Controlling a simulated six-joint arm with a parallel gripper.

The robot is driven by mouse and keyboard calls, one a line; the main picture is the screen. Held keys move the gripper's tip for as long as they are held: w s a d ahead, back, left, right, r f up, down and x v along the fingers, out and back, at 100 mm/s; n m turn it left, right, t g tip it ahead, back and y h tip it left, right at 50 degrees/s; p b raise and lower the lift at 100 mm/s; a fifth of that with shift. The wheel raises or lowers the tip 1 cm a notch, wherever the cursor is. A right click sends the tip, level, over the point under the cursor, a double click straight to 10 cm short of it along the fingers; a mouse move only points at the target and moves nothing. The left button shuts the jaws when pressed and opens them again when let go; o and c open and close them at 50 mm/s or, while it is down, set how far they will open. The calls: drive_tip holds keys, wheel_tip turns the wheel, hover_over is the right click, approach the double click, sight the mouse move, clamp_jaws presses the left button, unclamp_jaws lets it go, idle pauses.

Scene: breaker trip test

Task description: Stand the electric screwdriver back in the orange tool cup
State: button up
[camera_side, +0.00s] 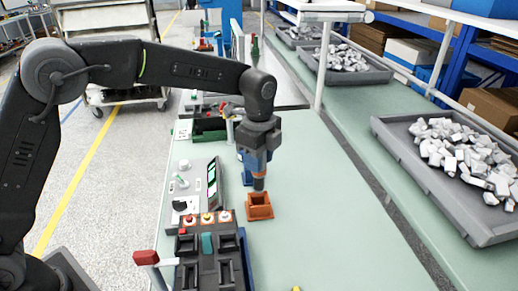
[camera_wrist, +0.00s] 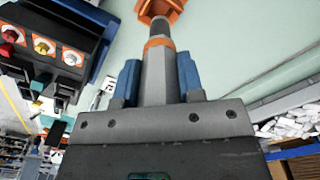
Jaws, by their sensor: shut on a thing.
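The electric screwdriver is grey with an orange ring, and in the wrist view its body (camera_wrist: 158,70) sits between the blue fingers of my gripper (camera_wrist: 155,80). In the side view my gripper (camera_side: 256,162) points down and is shut on the screwdriver (camera_side: 259,183). The orange tool cup (camera_side: 259,207) stands on the green bench right under it. The screwdriver is upright, with its lower end at the cup's opening; I cannot tell how far inside it is. The cup also shows at the top of the wrist view (camera_wrist: 162,9), partly cut off.
A test fixture (camera_side: 208,250) with buttons and dark slots stands left of the cup, with a red-ended lever (camera_side: 146,257) at its left. A meter panel (camera_side: 198,187) stands behind it. A grey tray of white parts (camera_side: 445,165) is at the right. Bench right of the cup is clear.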

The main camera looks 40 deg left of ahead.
sight(259, 182)
drive_tip(key=shift+f, duration=0.85)
drive_tip(key=shift+f, duration=2.75)
idle(0.5)
drive_tip(key=o, duration=1.1)
drive_tip(key=shift+c, duration=0.2)
drive_tip(key=shift+f, duration=0.1)
wheel_tip(259, 182, up, 13)
drive_tip(key=shift+r, duration=0.5)
